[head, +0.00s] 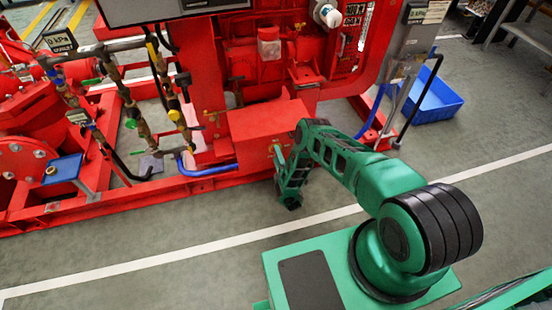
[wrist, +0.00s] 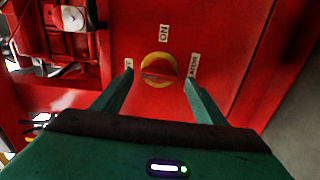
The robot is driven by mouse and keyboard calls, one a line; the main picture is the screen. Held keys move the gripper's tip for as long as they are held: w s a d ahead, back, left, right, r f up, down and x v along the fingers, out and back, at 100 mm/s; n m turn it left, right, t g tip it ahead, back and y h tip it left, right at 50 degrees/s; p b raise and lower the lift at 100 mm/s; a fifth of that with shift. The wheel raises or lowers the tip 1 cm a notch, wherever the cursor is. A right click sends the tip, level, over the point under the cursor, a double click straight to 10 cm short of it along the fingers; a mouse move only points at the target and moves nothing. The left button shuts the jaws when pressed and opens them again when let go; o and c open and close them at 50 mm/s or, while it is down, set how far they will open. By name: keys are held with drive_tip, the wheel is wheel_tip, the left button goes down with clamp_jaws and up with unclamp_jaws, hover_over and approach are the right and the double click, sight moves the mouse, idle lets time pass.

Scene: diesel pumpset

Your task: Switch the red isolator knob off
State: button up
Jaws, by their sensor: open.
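The red isolator knob (wrist: 160,72) sits on a round yellow plate (wrist: 160,58) on a red panel in the wrist view. Its red grip lies roughly crosswise in the picture. A white ON label (wrist: 163,33) is above it, turned upside down. My gripper (wrist: 158,80) is open, with one finger on each side of the knob. No contact with the knob shows. In the head view, my arm hides the knob.
A red box (head: 262,128) on the red pumpset frame stands in front of my arm. Pipes and valves (head: 130,100) are to its left. A grey post-mounted box (head: 415,35) and a blue bin (head: 435,100) are at the right. Grey floor with a white line is clear in front.

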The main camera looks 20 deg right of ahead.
drive_tip(key=s, duration=1)
drive_tip(key=shift+s, duration=0.2)
drive_tip(key=shift+f, duration=0.1)
